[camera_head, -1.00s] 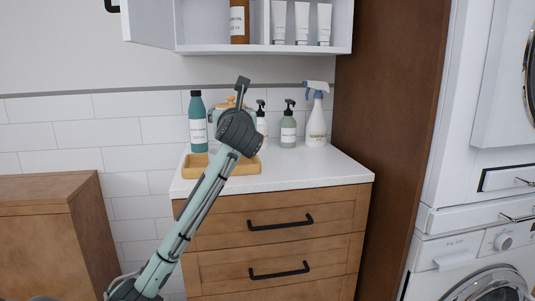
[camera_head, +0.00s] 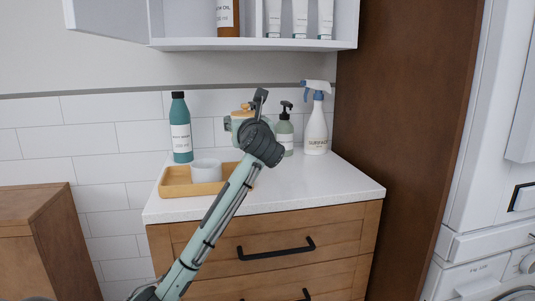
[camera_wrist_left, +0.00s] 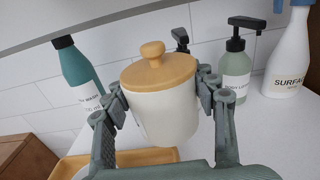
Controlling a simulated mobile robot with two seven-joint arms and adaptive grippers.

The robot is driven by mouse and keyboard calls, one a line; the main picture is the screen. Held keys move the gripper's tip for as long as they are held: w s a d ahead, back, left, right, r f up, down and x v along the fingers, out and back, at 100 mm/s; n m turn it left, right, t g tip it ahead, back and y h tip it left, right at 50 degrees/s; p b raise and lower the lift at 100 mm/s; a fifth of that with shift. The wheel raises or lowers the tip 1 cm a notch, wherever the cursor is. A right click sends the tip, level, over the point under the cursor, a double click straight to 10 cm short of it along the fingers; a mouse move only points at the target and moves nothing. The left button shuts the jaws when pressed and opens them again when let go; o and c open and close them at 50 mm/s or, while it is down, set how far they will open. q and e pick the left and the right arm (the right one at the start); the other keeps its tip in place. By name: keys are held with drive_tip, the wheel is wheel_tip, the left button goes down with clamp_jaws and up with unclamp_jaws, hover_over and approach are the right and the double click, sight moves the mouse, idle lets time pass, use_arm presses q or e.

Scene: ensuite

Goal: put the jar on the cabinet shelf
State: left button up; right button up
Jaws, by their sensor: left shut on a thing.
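The jar (camera_wrist_left: 163,108) is a cream pot with a wooden knobbed lid, upright in the left wrist view. My left gripper (camera_wrist_left: 160,92) is shut on it, one finger at each side. In the head view the gripper (camera_head: 245,113) is above the counter, and the jar (camera_head: 240,112) is mostly hidden behind it. The white wall cabinet (camera_head: 200,44) is at the top, with its shelf holding a brown bottle (camera_head: 228,16) and white tubes (camera_head: 300,18). Its upper part is out of frame. My right gripper is out of view.
A teal bottle (camera_head: 180,135), wooden tray (camera_head: 175,188) with a white cup (camera_head: 206,171), green pump bottle (camera_head: 285,133) and spray bottle (camera_head: 316,130) stand on the counter (camera_head: 330,185). The cabinet door (camera_head: 108,20) is open at left. A tall brown panel (camera_head: 400,120) bounds the right.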

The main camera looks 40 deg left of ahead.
use_arm(q)
drive_tip(key=w+d+f, duration=0.1)
drive_tip(key=w, duration=0.1)
drive_tip(key=w+d+f, duration=0.1)
drive_tip(key=w, duration=0.1)
drive_tip(key=w+d+f, duration=0.1)
drive_tip(key=w+f, duration=0.1)
drive_tip(key=shift+d, duration=0.1)
wheel_tip(320, 180, down, 4)
drive_tip(key=shift+b, duration=0.45)
drive_tip(key=shift+f, duration=0.1)
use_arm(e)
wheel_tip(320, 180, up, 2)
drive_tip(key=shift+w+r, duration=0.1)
use_arm(q)
drive_tip(key=o, duration=1)
drive_tip(key=shift+f, duration=0.15)
drive_tip(key=o, duration=0.5)
drive_tip(key=shift+c, duration=0.2)
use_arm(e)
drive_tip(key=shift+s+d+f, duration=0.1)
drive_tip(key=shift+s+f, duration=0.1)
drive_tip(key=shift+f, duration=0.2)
